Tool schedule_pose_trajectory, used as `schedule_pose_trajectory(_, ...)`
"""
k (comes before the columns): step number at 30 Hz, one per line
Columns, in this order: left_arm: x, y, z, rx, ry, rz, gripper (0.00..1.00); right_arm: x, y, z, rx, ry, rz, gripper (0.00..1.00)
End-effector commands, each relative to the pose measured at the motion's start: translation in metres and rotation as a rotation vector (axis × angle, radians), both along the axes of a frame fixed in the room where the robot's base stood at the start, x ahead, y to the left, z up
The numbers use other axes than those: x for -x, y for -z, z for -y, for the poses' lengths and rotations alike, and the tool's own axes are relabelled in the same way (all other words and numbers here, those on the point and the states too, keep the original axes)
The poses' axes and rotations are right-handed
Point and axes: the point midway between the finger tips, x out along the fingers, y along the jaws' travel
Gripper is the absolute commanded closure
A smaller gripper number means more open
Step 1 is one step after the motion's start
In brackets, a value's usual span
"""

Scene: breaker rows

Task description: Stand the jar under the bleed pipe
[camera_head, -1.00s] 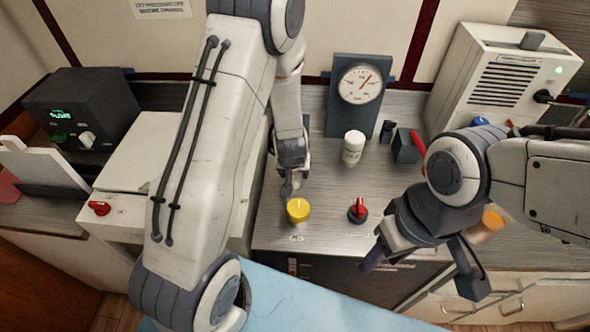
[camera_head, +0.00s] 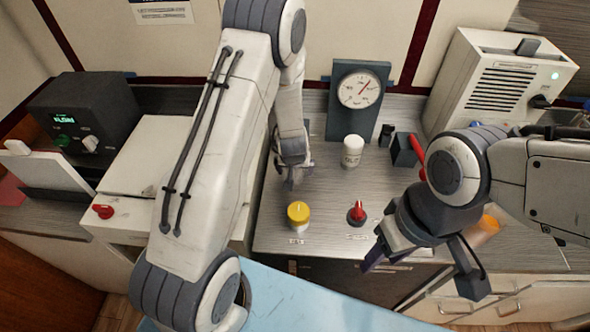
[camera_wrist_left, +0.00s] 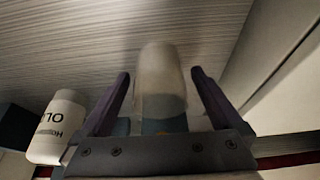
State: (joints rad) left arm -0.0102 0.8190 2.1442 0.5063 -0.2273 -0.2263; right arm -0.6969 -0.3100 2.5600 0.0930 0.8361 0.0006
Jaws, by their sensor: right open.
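A pale translucent jar (camera_wrist_left: 162,85) shows in the left wrist view between the fingers of my left gripper (camera_wrist_left: 161,80). The fingers stand apart, with a gap visible on each side of the jar. In the head view my left gripper (camera_head: 292,178) is low over the metal counter, left of a white labelled bottle (camera_head: 353,151); the translucent jar is not clear there. The labelled bottle also shows at the left of the wrist view (camera_wrist_left: 58,128). My right gripper (camera_head: 425,270) is open and empty near the counter's front edge. I cannot clearly pick out the bleed pipe.
A round gauge (camera_head: 360,88) on a dark stand is behind the bottle. A dark block (camera_head: 404,150) with a red handle is right of the bottle. White cabinets flank the counter.

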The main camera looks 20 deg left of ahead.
Motion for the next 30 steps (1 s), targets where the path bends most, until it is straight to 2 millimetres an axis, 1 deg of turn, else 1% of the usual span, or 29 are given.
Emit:
schedule_pose_trajectory(4,0.000,-0.003,0.000,0.000,0.000,0.000,0.01,0.000,-0.002,0.000,0.000,0.000,0.000,0.50)
schedule_pose_trajectory(8,0.003,-0.015,0.001,0.000,-0.002,0.002,0.01,0.000,-0.006,0.000,0.000,0.000,0.000,0.50)
schedule_pose_trajectory(11,0.010,-0.034,0.003,0.001,-0.001,0.003,0.01,0.000,-0.010,0.000,0.000,0.000,0.000,0.50)
schedule_pose_trajectory(15,0.022,-0.065,0.007,0.000,-0.001,0.003,0.01,0.000,-0.021,0.000,0.000,0.001,0.000,0.50)
schedule_pose_trajectory(18,0.030,-0.085,0.009,0.001,-0.001,0.002,0.01,0.000,-0.031,0.000,0.000,0.001,0.000,0.50)
schedule_pose_trajectory(22,0.038,-0.103,0.011,0.000,0.001,0.001,0.01,0.000,-0.041,0.000,0.000,0.002,0.000,0.50)
schedule_pose_trajectory(26,0.043,-0.113,0.013,0.001,0.001,0.000,0.01,0.000,-0.045,0.000,0.000,0.002,0.000,0.50)
schedule_pose_trajectory(28,0.045,-0.119,0.020,0.011,0.020,0.001,0.01,0.000,-0.046,0.000,0.000,0.002,0.000,0.50)
schedule_pose_trajectory(29,0.046,-0.124,0.028,0.022,0.038,0.001,0.01,0.000,-0.046,0.000,0.000,0.002,0.000,0.50)
schedule_pose_trajectory(30,0.048,-0.132,0.041,0.042,0.072,0.001,0.01,0.000,-0.046,0.000,0.000,0.002,0.000,0.50)
